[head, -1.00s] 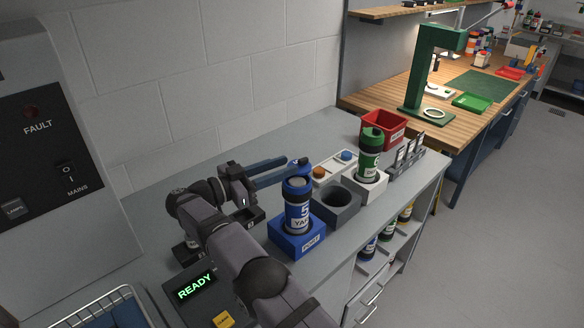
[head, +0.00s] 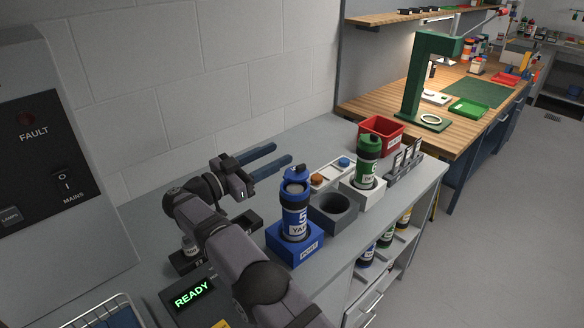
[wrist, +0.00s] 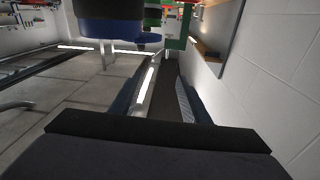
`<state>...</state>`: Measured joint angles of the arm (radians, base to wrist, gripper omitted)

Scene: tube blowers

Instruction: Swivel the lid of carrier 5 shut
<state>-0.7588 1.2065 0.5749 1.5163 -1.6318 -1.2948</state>
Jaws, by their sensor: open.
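Carrier 5 (head: 294,214), a blue tube with a white label, stands upright in a blue block (head: 294,246) marked PORT. Its blue lid (head: 297,171) appears swung aside toward the back, with the grey round top (head: 294,188) showing in front. My gripper (head: 283,153) is open and empty, its two blue fingers apart, just behind and left of the lid. Any contact with the lid cannot be told. In the wrist view, a blue rounded body (wrist: 108,28), probably part of carrier 5, is at the upper left, outside the fingers.
An empty grey holder (head: 334,210) stands right of carrier 5. Beyond it, a green carrier (head: 368,160) stands in a white block (head: 362,194). A panel with orange and blue buttons (head: 330,174), a red bin (head: 381,135) and a grey rack (head: 402,168) are behind. The wall is close at the back.

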